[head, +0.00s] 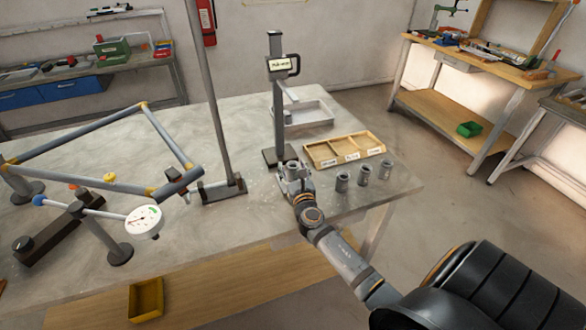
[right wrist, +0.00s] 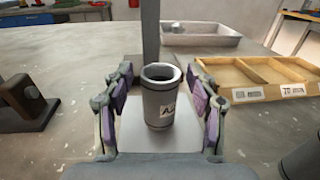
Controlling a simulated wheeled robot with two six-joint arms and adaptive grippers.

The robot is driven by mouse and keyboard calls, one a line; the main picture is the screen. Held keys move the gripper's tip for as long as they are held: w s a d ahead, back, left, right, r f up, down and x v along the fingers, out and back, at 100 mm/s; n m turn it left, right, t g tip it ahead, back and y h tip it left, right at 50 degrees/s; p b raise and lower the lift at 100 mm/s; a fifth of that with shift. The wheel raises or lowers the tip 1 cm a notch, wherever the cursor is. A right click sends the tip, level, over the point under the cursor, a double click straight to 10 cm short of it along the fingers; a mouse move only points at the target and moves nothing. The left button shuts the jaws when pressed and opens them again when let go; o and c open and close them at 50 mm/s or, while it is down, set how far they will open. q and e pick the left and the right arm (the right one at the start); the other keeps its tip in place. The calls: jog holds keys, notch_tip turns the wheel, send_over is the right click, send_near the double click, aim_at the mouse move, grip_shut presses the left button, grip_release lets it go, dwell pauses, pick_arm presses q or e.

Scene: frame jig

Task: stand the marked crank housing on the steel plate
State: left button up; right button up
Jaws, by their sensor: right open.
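A grey, hollow crank housing (right wrist: 160,98) with a partly readable label stands upright on a pale steel plate (right wrist: 132,138) in the right wrist view. My right gripper (right wrist: 160,100) is open, with one finger on each side of the housing and a visible gap to it on both sides. In the head view my right gripper (head: 293,174) is low over the table, in front of the post stand, and largely hides the plate. My left gripper is not in view.
Several grey cylinders, one of them here (head: 364,173), stand right of my gripper. A wooden compartment tray (head: 318,163) and a grey metal tray (head: 329,119) lie behind. The upright post (head: 277,110) stands close behind my gripper. A bicycle-like frame (head: 75,125) and dial gauge (head: 143,222) fill the left.

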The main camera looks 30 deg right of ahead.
jog(key=shift+r, duration=0.3)
jog(key=v, duration=0.5)
jog(key=b+v, duration=0.1)
jog(key=v, duration=0.5)
jog(key=shift+s+a+f, duration=0.1)
jog(key=shift+s+f, duration=0.1)
jog(key=shift+s+a+r, duration=0.1)
jog(key=shift+s, duration=0.2)
